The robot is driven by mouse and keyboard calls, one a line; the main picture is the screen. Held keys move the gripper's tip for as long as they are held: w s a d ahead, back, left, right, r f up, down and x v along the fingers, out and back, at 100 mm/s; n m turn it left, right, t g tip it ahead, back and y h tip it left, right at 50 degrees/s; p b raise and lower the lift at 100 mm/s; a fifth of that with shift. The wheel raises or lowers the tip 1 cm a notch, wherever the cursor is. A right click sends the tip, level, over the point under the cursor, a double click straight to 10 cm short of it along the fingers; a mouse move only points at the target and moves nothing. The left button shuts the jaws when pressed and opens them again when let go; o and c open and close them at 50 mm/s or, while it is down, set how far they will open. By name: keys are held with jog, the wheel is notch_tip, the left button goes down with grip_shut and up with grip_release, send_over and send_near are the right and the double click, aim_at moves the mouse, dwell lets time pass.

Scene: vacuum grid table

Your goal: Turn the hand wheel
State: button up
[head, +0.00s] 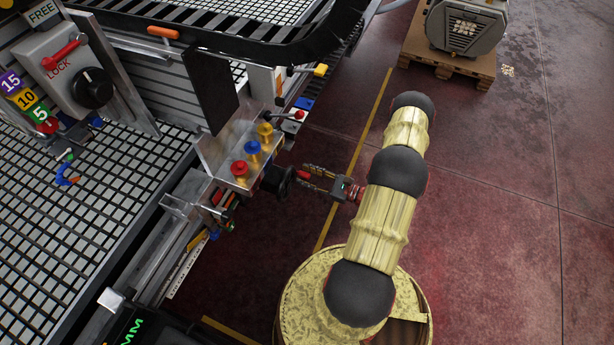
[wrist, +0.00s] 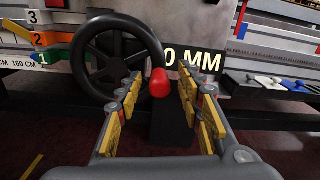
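The hand wheel (wrist: 85,62) is black with spokes and stands upright on the table's side in the wrist view. Its red handle knob (wrist: 159,82) sticks out toward me from the right part of the rim. My gripper (wrist: 158,93) is open, with the knob between the fingertips and a visible gap on both sides. In the head view the dark wheel (head: 277,181) is on the table's edge, partly hidden. My gripper (head: 309,178) reaches it from the right, its fingers apart.
Red, blue and yellow knobs (head: 252,150) sit on a metal block above the wheel. Coloured levers (wrist: 280,83) are to the right in the wrist view. A pallet with a grey machine (head: 466,30) stands at the back right. The floor around my arm is clear.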

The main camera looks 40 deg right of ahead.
jog(key=shift+c, duration=0.5)
jog(key=c, duration=0.8)
grip_shut()
